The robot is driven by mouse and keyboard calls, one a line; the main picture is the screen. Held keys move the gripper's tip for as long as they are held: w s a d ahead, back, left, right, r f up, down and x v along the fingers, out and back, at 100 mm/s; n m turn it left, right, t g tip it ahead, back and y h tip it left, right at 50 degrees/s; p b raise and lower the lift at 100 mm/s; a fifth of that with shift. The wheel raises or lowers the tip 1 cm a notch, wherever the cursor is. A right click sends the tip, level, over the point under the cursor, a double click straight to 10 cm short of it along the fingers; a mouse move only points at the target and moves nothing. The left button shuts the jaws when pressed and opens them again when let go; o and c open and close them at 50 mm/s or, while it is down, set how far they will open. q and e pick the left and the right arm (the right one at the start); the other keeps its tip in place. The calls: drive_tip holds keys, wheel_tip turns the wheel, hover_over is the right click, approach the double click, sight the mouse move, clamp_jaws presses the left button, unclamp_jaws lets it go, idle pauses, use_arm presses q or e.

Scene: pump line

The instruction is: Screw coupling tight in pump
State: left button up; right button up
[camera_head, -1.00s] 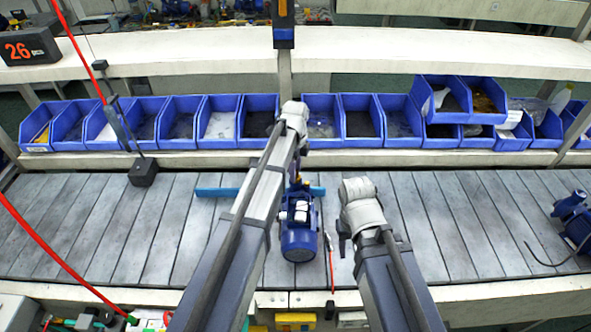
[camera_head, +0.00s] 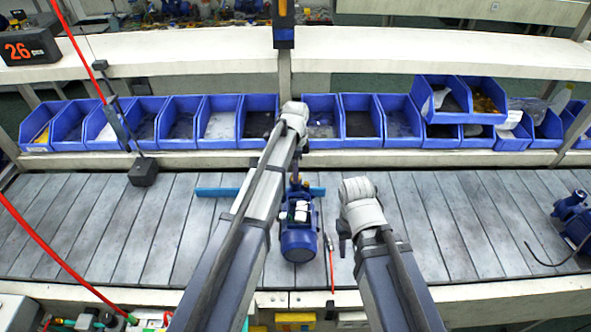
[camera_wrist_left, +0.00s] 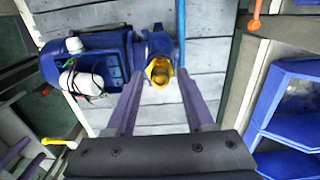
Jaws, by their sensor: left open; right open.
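A blue pump (camera_head: 299,238) with its motor stands on the grey slatted line, partly hidden behind my left arm. In the left wrist view the pump (camera_wrist_left: 88,68) lies to the left, and a yellow coupling (camera_wrist_left: 158,72) sits at its round blue port. My left gripper (camera_wrist_left: 160,86) is open, with its two purple fingers on either side of the coupling; I cannot tell whether they touch it. In the head view its fingers are mostly hidden by the wrist. My right gripper (camera_head: 344,238) is open, to the right of the pump and apart from it, mostly hidden by its arm.
A blue strip (camera_head: 215,192) lies behind the pump. Another blue pump (camera_head: 575,222) stands at the far right. Blue bins (camera_head: 405,128) line the back. The slats between the right arm and the far pump are clear.

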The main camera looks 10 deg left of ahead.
use_arm(q)
drive_tip(key=n, duration=0.3)
drive_tip(key=shift+n, duration=0.3)
drive_tip(key=n, duration=0.3)
idle(0.5)
clamp_jaws()
idle(0.5)
drive_tip(key=shift+m, duration=1.6)
